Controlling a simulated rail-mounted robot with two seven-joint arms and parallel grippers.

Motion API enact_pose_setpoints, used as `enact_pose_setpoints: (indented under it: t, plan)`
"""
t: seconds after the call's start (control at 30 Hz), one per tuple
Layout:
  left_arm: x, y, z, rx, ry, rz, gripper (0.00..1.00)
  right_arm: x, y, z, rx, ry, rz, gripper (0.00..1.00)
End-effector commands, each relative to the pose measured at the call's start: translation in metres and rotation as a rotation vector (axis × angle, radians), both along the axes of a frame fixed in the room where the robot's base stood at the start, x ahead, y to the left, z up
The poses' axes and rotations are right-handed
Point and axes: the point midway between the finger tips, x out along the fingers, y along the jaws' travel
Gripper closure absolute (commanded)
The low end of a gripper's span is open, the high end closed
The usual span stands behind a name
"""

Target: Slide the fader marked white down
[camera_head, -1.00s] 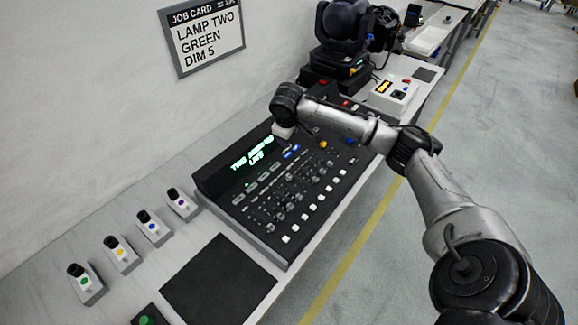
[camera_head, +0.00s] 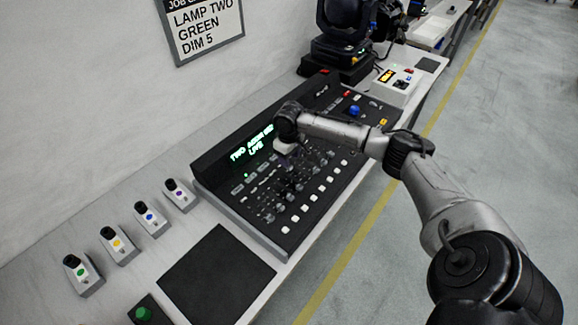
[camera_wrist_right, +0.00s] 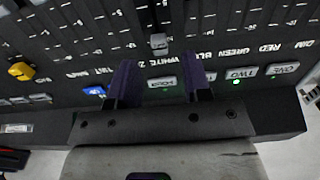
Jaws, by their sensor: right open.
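The black lighting console (camera_head: 262,228) stands on the bench, with several rows of small faders and buttons. My right gripper (camera_head: 290,166) hangs over its fader area below the lit display; its dark fingertips are hard to make out there. In the right wrist view my right gripper (camera_wrist_right: 158,66) is open, with its two purple fingers apart over the panel. The label WHITE (camera_wrist_right: 180,62) lies between the fingers. A grey fader cap (camera_wrist_right: 159,43) shows just beyond the fingertips, near that label. No contact with the cap is visible. My left gripper is not in view.
The console display (camera_head: 252,146) glows green. A job card (camera_head: 202,24) hangs on the wall. Several small boxes with coloured dots (camera_head: 150,218) and a dark mat (camera_head: 215,275) lie left of the console. A moving-head lamp (camera_head: 345,30) stands behind it.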

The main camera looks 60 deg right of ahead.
Motion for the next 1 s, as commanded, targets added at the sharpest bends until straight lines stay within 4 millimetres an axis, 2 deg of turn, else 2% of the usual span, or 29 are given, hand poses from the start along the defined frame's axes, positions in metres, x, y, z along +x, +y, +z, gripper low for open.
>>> enact_pose_setpoints:
  t: [0.1, 0.3, 0.73, 1.0]
  plan:
    - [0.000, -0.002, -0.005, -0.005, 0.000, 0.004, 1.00, 0.000, 0.000, -0.018, -0.001, 0.001, 0.000, 0.55]
    - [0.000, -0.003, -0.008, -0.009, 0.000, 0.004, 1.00, 0.000, 0.000, -0.033, 0.000, 0.000, 0.000, 0.55]
    - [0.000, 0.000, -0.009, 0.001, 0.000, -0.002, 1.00, 0.000, 0.000, -0.038, -0.001, -0.001, 0.001, 0.55]
    - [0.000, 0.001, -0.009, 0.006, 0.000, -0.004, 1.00, 0.000, 0.000, -0.038, -0.001, -0.001, 0.001, 0.80]
